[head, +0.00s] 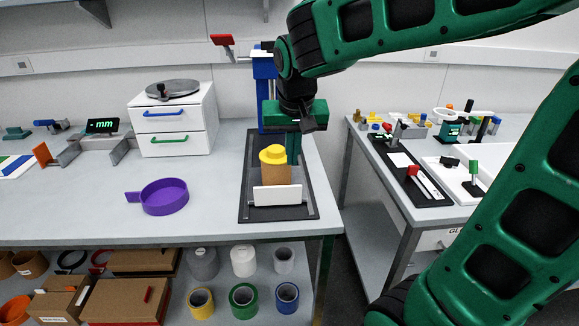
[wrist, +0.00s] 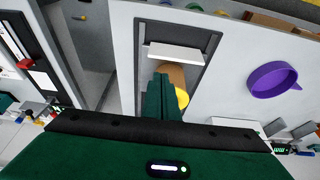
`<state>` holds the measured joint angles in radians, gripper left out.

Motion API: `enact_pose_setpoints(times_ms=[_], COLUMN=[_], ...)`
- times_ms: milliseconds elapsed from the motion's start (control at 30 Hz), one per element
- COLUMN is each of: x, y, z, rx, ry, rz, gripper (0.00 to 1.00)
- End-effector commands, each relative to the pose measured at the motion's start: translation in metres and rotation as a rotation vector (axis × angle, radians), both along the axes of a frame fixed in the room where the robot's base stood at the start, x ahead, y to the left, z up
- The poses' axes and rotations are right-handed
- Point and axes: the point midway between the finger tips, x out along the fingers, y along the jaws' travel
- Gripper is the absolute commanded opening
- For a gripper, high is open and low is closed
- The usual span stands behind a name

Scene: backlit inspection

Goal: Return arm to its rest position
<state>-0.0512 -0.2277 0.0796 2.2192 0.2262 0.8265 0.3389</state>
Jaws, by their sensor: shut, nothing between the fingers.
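My green arm reaches in from the right in the head view. My gripper (head: 293,148) points down above a dark tray (head: 284,211) on the left bench, right beside a brown jar with a yellow lid (head: 273,172). In the wrist view its green fingers (wrist: 161,88) are together with nothing between them. The jar (wrist: 171,75) shows partly behind the fingers there, so I cannot tell whether they touch it. The jar stands upright on the tray behind a white plate (head: 277,195).
A blue post (head: 264,90) stands close behind my gripper. A purple pan (head: 164,196) and a white drawer unit (head: 172,118) are to the left. A second bench (head: 442,209) with several small parts is to the right, past a gap. Bare bench lies around the pan.

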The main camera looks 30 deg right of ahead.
Motion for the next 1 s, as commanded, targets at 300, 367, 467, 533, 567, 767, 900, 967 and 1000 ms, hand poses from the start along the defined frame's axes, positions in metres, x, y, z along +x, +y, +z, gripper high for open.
enact_pose_setpoints(times_ms=[300,367,467,533,567,767,900,967,1000], x=[-0.005,-0.014,-0.044,-0.075,-0.090,-0.186,-0.228,-0.237,-0.241], y=[-0.004,-0.014,-0.041,-0.064,-0.073,-0.107,-0.109,-0.109,-0.109], z=[0.007,0.004,-0.007,-0.017,-0.022,-0.057,-0.073,-0.077,-0.078], rx=[0.000,0.000,0.001,0.010,0.017,0.093,0.144,0.158,0.163], ry=[0.003,0.018,0.060,0.105,0.126,0.246,0.293,0.303,0.307], rz=[-0.007,-0.018,-0.048,-0.074,-0.087,-0.140,-0.154,-0.155,-0.155], gripper=[0.00,0.00,0.00,0.00,0.00,0.00,0.00,0.00,0.00])
